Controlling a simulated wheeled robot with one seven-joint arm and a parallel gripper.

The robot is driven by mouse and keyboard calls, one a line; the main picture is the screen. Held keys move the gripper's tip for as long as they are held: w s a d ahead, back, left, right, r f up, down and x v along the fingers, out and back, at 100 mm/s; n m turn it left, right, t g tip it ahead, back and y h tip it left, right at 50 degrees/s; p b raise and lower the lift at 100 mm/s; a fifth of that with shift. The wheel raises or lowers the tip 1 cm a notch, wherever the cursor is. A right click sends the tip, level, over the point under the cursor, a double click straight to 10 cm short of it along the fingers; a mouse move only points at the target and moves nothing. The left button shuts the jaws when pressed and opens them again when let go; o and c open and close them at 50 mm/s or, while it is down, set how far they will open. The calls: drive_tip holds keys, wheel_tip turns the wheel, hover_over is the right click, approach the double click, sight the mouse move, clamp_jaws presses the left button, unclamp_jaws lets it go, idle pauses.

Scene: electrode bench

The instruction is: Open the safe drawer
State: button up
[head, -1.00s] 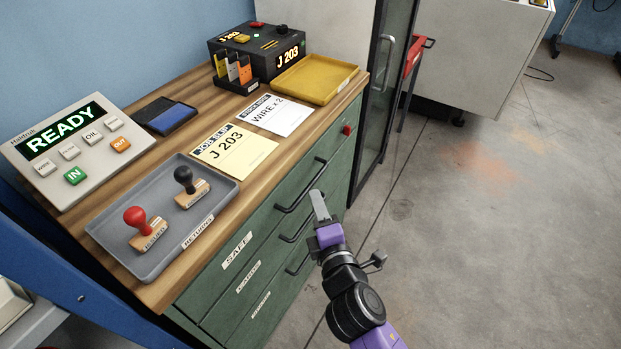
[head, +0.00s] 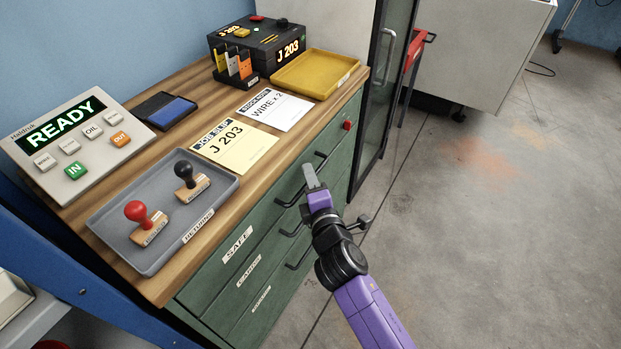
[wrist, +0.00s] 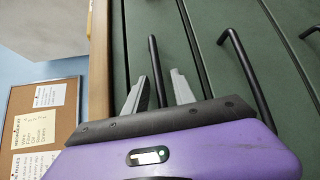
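The safe drawer (head: 262,218) is the top green drawer under the wooden bench top, with a white SAFE label (head: 237,243). Its front looks flush with the cabinet, so it is shut. My gripper (head: 310,176) is at its black bar handle, covering part of the bar in the head view. In the wrist view the gripper (wrist: 158,88) is open, with the safe drawer's handle (wrist: 155,62) running between its two grey fingers. I see no finger clearly touching the bar.
Two lower drawers have similar handles; the middle one's handle (wrist: 246,75) shows right of the fingers. A red knob (head: 347,125) sits at the cabinet's upper right. A grey tray (head: 150,262) with two stamps is on the bench. The floor (head: 480,230) to the right is clear.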

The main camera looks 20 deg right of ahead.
clamp_jaws()
idle(1.2)
